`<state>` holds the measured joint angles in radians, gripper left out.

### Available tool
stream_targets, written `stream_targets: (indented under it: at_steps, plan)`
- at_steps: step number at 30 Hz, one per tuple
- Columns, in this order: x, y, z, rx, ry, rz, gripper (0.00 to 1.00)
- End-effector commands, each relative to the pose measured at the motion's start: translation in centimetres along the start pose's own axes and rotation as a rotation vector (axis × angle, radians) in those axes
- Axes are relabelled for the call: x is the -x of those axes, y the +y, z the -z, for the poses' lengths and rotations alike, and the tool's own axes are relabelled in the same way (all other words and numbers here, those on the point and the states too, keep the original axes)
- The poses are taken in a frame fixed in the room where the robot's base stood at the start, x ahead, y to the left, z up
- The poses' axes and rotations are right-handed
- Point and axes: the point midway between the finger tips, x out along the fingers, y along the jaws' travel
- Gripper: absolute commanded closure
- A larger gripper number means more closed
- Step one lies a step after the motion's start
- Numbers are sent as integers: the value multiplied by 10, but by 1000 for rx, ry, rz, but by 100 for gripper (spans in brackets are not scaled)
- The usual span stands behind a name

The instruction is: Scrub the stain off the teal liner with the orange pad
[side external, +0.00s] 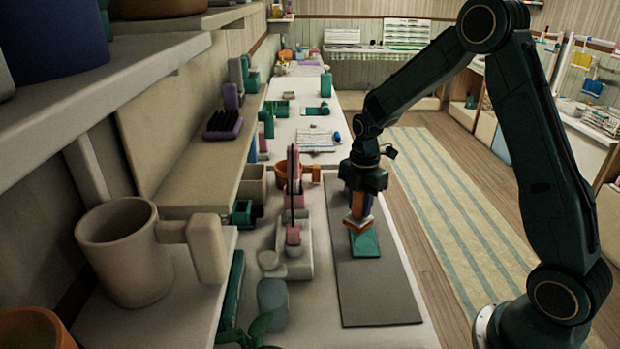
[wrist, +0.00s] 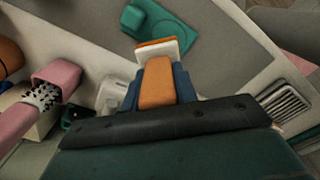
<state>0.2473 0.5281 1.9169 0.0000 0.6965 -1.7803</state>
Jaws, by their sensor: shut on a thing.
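My gripper (side external: 358,203) is shut on the orange pad (side external: 357,220), a block with a pale layer and an orange face at its lower end. The pad also shows between the blue fingers in the wrist view (wrist: 157,84). The teal liner (side external: 366,245) lies flat on a long grey mat, just in front of the pad in the side view. In the wrist view the liner (wrist: 172,35) is beyond the pad's tip. The pad is close over the liner's edge; I cannot tell whether they touch. I cannot make out a stain on the liner.
The grey mat (side external: 375,295) is bare in front of the liner. Left of it stand a pale holder with a pink upright item (side external: 293,235) and an orange cup (side external: 283,172). A beige mug (side external: 125,255) sits on a nearer shelf. A pink brush (wrist: 40,95) lies left in the wrist view.

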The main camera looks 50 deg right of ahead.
Motion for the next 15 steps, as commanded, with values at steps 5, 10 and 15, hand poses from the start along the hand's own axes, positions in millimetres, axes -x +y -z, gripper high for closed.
stream_targets:
  at_steps: [5, 10, 15]
  plan:
    - [0, 0, 0, 1, 0, 0, 100]
    - [-4, 0, 0, 2, 0, 0, 100]
    - [-12, 0, 0, 2, 0, 1, 100]
